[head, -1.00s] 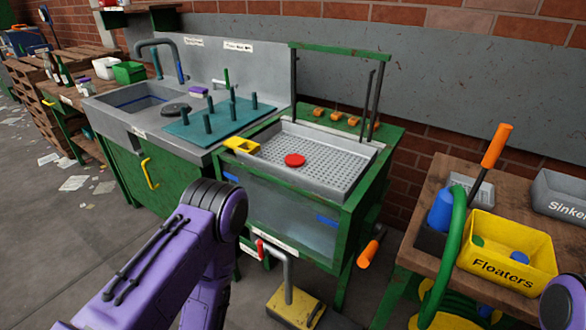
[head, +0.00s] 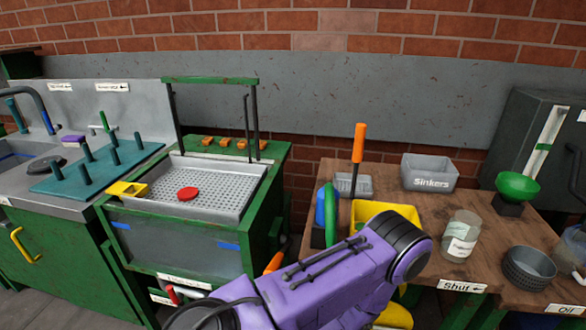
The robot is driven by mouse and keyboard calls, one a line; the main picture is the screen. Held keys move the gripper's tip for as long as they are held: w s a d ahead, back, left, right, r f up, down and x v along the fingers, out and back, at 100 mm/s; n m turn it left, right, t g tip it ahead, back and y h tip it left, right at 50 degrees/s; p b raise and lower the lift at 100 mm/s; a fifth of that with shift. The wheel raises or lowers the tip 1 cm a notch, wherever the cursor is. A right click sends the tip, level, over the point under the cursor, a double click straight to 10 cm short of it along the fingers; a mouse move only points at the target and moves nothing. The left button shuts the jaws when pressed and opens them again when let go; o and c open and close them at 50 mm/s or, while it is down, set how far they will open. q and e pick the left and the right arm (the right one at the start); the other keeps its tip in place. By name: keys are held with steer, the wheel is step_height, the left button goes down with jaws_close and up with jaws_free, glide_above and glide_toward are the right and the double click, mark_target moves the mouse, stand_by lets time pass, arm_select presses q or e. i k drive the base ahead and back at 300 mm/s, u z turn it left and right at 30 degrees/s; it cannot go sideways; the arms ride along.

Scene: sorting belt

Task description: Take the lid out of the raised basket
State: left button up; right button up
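A red round lid (head: 188,194) lies flat on the perforated floor of the raised grey basket (head: 238,203). The basket sits at the top of the green-framed tank stand (head: 255,230), under an upright green frame (head: 210,79). A purple arm of mine crosses the lower middle of the head view, in front of the wooden table. Its gripper is out of the picture or hidden. No other gripper shows, and nothing touches the lid.
The teal peg board (head: 95,170) and sink are left. On the wooden table (head: 430,270) stand a yellow bin (head: 375,216), grey Sinkers bin (head: 430,173), glass jar (head: 460,236), green funnel (head: 517,187) and grey bowl (head: 528,268).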

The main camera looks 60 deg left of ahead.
mark_target(188, 193)
steer(key=z, duration=1)
steer(key=k, duration=2.7)
steer(key=u, duration=0.55)
